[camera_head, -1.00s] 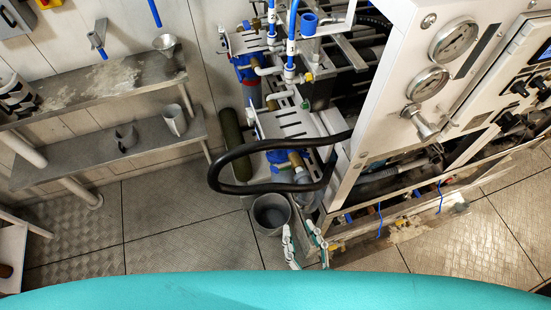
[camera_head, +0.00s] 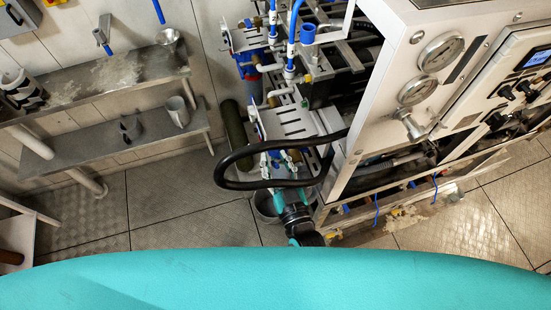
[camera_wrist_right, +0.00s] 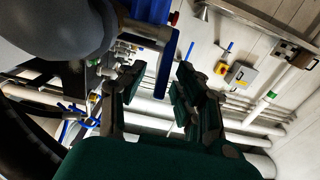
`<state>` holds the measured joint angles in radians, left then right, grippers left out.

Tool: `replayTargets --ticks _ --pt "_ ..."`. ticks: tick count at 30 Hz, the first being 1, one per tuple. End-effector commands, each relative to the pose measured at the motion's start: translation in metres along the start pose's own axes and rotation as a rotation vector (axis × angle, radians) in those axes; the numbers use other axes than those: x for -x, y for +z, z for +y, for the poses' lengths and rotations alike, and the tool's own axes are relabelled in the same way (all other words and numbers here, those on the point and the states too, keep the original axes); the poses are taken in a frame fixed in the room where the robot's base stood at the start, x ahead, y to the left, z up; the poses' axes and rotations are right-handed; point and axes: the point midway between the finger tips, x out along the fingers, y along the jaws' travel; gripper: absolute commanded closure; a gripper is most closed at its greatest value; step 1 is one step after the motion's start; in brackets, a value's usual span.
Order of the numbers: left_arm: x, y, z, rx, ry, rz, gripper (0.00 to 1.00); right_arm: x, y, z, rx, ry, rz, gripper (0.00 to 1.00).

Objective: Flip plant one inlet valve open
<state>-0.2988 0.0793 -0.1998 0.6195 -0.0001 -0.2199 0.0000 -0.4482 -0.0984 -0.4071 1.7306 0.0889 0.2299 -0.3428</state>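A blue valve handle (camera_wrist_right: 166,64) shows in the right wrist view as a long flat bar with a red part beside its upper end. My right gripper (camera_wrist_right: 160,84) is open, with one finger on each side of the handle's lower end. I cannot tell whether either finger touches it. In the head view my right gripper (camera_head: 284,160) reaches up to the pipework at the lower front of the plant, under the black hose. There the handle is too small and covered to make out. My left gripper is in neither current view.
A thick black hose (camera_head: 232,172) loops around my right wrist area. A grey bucket (camera_head: 264,206) stands on the floor behind my arm. The white gauge cabinet (camera_head: 385,75) stands close on the right. Metal shelves (camera_head: 95,148) are at the left, with open floor between.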

Motion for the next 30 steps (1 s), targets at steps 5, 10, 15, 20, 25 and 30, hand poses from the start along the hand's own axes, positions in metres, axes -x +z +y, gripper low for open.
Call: replayTargets --ticks 5,10,15,20,25,30 --pt "0.000 0.000 0.000 0.000 0.000 0.000 0.62 -0.001 0.000 0.000 0.000 0.000 0.000 0.67" --pt "0.000 0.000 0.000 0.000 0.000 0.000 0.62 -0.001 0.000 0.000 0.000 0.000 0.000 0.82" --pt "0.000 0.000 0.000 0.000 0.000 0.000 0.62 0.000 0.000 0.000 0.000 0.001 0.001 1.00" --pt "0.000 0.000 0.000 0.000 0.000 0.000 0.62 0.000 0.000 0.001 0.001 0.001 0.001 1.00" --pt "-0.003 0.001 0.000 0.000 0.000 -0.001 0.62 0.000 0.001 0.001 0.002 0.001 0.007 1.00" --pt "-0.017 0.002 0.000 0.000 0.000 -0.001 0.62 0.002 0.006 0.001 0.003 0.001 0.048 1.00"
